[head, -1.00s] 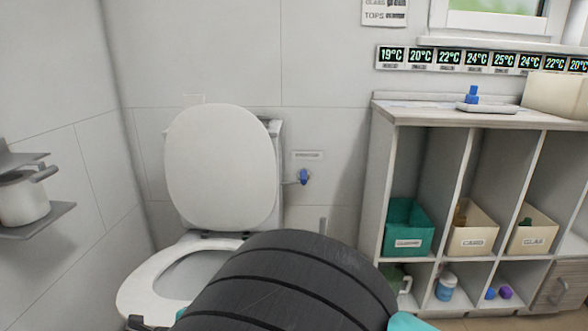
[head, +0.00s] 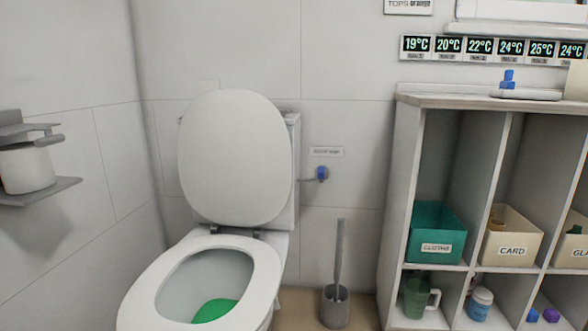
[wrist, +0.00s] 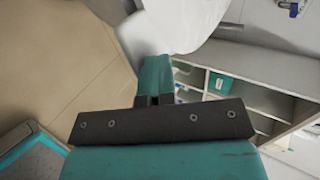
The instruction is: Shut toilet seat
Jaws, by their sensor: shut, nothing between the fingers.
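The toilet stands against the back wall in the head view. Its white lid (head: 233,155) is raised and leans back near the cistern (head: 293,165). The white seat ring (head: 262,280) lies down on the bowl, and the bowl is open. My gripper (wrist: 156,68) shows only in the wrist view, with its teal fingers together and empty. A white rounded surface (wrist: 185,22), which looks like part of the toilet, is just beyond the fingertips; I cannot tell whether they touch it.
A green patch (head: 214,310) shows inside the bowl. A toilet brush in a grey holder (head: 336,305) stands right of the toilet. A shelf unit (head: 402,180) with bins is farther right. A paper-roll holder (head: 40,188) juts from the left wall.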

